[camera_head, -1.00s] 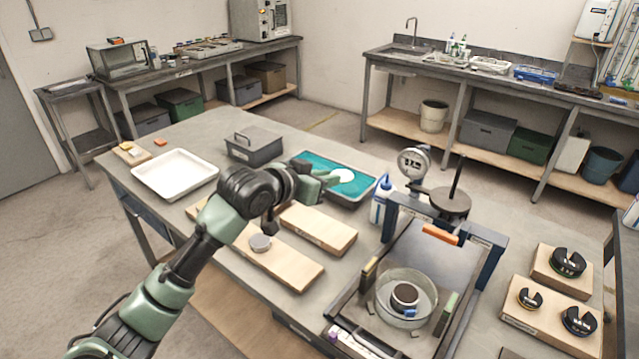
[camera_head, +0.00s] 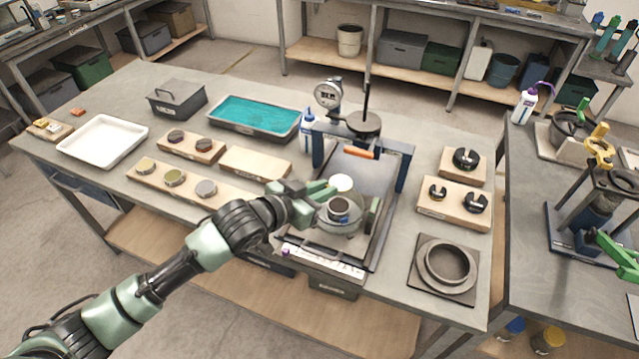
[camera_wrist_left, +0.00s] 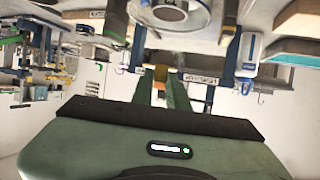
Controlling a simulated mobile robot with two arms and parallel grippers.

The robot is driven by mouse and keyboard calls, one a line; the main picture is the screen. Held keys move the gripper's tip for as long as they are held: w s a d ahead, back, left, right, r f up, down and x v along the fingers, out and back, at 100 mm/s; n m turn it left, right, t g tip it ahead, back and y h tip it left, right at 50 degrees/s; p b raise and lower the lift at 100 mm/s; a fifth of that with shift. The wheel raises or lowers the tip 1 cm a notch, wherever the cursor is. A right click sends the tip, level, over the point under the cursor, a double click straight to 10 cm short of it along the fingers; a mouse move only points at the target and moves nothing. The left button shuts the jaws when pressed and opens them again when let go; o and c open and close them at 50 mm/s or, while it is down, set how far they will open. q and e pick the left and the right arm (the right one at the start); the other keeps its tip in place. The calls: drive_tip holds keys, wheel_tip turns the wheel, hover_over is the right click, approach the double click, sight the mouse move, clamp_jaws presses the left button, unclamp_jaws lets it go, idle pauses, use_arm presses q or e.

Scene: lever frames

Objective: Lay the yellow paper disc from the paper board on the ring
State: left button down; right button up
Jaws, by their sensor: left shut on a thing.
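My left gripper (camera_head: 322,190) reaches over the press frame from the left and is shut on a pale, cream-looking disc (camera_head: 341,183), held at its fingertips. The disc appears just above and behind a dark ring (camera_head: 339,206) in a clear round dish (camera_head: 338,222); I cannot tell whether it touches the ring. The dish and ring also show at the top of the left wrist view (camera_wrist_left: 172,12). An empty-looking wooden board (camera_head: 255,163) lies left of the frame. A longer board (camera_head: 221,191) bears several small round pieces. My right gripper is not in view.
The press frame (camera_head: 404,160) has blue posts and a gauge (camera_head: 327,95) behind it. A teal-filled tray (camera_head: 254,116), a squeeze bottle (camera_head: 308,132) and a white tray (camera_head: 103,139) are at left and back. Boards with slotted weights (camera_head: 476,201) and a ring plate (camera_head: 447,263) are on the right.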

use_arm(q)
drive_tip(key=b, duration=0.4)
hover_over(322, 219)
drive_tip(key=shift+f, duration=2.05)
drive_tip(key=shift+f+b, duration=0.85)
drive_tip(key=shift+f, duration=1.05)
drive_tip(key=shift+p, duration=0.3)
drive_tip(key=shift+f, duration=0.15)
drive_tip(key=c, duration=1.3)
unclamp_jaws()
